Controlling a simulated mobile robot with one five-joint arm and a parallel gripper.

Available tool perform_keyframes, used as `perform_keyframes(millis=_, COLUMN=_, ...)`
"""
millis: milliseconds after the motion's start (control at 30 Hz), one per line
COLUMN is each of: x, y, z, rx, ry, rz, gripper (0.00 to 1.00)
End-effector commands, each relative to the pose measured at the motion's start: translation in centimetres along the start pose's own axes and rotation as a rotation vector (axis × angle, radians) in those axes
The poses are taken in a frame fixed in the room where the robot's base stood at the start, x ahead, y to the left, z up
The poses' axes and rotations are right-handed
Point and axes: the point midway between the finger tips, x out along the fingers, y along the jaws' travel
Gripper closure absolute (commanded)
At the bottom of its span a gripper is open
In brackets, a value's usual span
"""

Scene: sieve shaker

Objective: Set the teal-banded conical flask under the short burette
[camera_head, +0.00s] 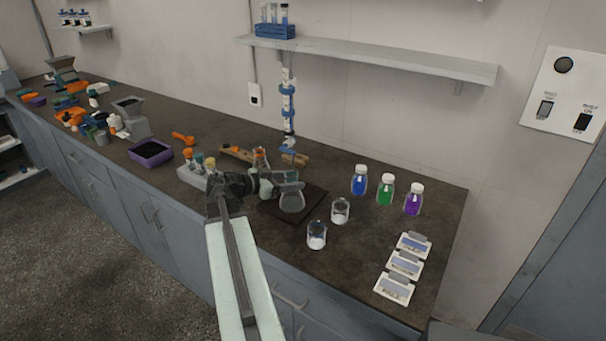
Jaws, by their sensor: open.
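A slim burette (288,103) with blue clamps hangs upright at the back, below the wall shelf. I cannot tell whether it is the short one. A clear conical flask (292,201) stands on a dark square mat (314,198) right of my gripper. Another flask (260,156) with an orange-red band stands behind my gripper. No teal band can be made out for sure on either flask. My gripper (277,187) is open, low over the left part of the mat. Its jaws reach toward the clear flask; contact is unclear.
Two glass beakers with white contents, one at the front (317,236), stand right of the mat. Blue (359,180), green (386,190) and purple (413,199) bottles stand behind them. A vial rack (193,175) is left of my arm. Bare counter (360,235) lies at right.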

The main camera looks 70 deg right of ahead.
Motion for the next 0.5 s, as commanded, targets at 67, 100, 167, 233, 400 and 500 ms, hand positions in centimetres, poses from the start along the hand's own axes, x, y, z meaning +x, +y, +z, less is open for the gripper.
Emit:
perform_keyframes(millis=67, x=-2.4, y=0.0, z=-0.4, rx=-0.001, ry=0.0, rz=-0.004, gripper=0.44)
perform_keyframes(millis=100, x=-3.4, y=0.0, z=-0.4, rx=-0.001, ry=0.0, rz=-0.004, gripper=0.44)
perform_keyframes(millis=167, x=-4.8, y=0.0, z=-0.4, rx=0.0, ry=0.0, rz=-0.004, gripper=0.44)
perform_keyframes(millis=233, x=-6.2, y=0.0, z=-0.3, rx=-0.001, ry=0.0, rz=-0.003, gripper=0.44)
perform_keyframes(millis=400, x=-8.0, y=0.0, z=-0.1, rx=0.0, ry=0.0, rz=0.0, gripper=0.44)
perform_keyframes(millis=500, x=-8.3, y=0.0, z=-0.1, rx=0.001, ry=0.0, rz=0.001, gripper=0.44)
